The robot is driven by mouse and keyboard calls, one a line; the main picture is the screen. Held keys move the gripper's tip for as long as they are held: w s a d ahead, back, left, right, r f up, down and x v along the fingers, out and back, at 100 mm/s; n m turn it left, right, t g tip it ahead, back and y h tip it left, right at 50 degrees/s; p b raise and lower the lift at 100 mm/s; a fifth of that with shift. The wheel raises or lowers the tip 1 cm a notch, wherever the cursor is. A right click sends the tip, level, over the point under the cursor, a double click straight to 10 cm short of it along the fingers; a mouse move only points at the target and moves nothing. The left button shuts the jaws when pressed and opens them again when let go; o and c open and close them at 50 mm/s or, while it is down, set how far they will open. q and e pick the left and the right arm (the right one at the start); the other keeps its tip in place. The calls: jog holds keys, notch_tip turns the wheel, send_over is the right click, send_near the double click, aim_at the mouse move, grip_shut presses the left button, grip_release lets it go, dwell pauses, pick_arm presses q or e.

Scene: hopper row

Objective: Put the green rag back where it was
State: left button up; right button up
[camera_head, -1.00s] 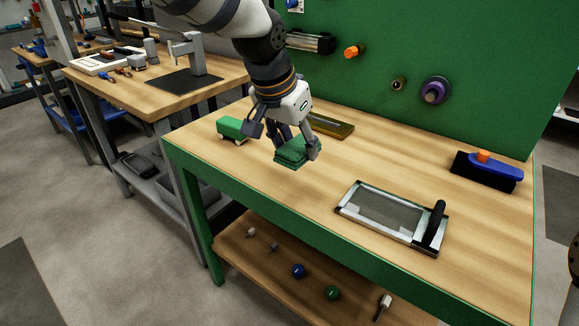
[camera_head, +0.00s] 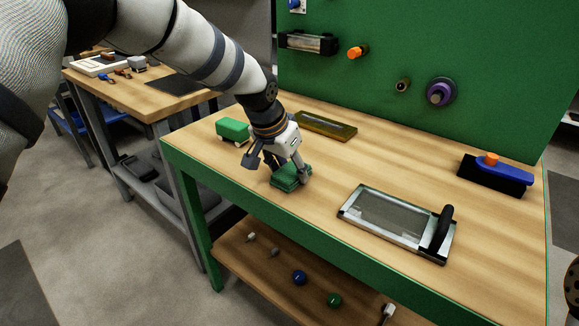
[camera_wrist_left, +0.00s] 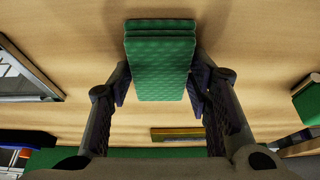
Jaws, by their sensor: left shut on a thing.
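The green rag (camera_head: 290,177) is a folded, textured pad at the near left of the wooden bench top. My left gripper (camera_head: 278,170) comes down from above and is shut on it. In the left wrist view the rag (camera_wrist_left: 162,62) sits between the two fingers, one on each long side, and reaches past the fingertips. The rag is at or just above the bench surface; I cannot tell whether it touches.
A green block-like item (camera_head: 232,129) stands left of the gripper. A yellowish tray (camera_head: 326,126) lies behind it. A silver frame with a black handle (camera_head: 445,228) lies to the right, and a blue tool (camera_head: 503,170) at the far right. Bare wood lies between them.

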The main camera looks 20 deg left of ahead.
pick_arm(q)
jog(key=shift+s+f, duration=0.1)
jog(key=shift+f, duration=0.2)
jog(key=o, duration=1.2)
jog(key=shift+f, duration=0.3)
jog(key=shift+r, duration=0.4)
jog(key=p+v, duration=0.1)
jog(key=v, duration=1.1)
jog(key=shift+a+r+p, duration=0.1)
jog(key=shift+r+p, duration=0.25)
jog(key=shift+p, duration=0.05)
pick_arm(e)
jog(key=shift+w+r+t, duration=0.5)
jog(key=shift+w+r, duration=0.6)
jog(key=shift+r, duration=0.05)
pick_arm(q)
jog(key=shift+f, duration=0.1)
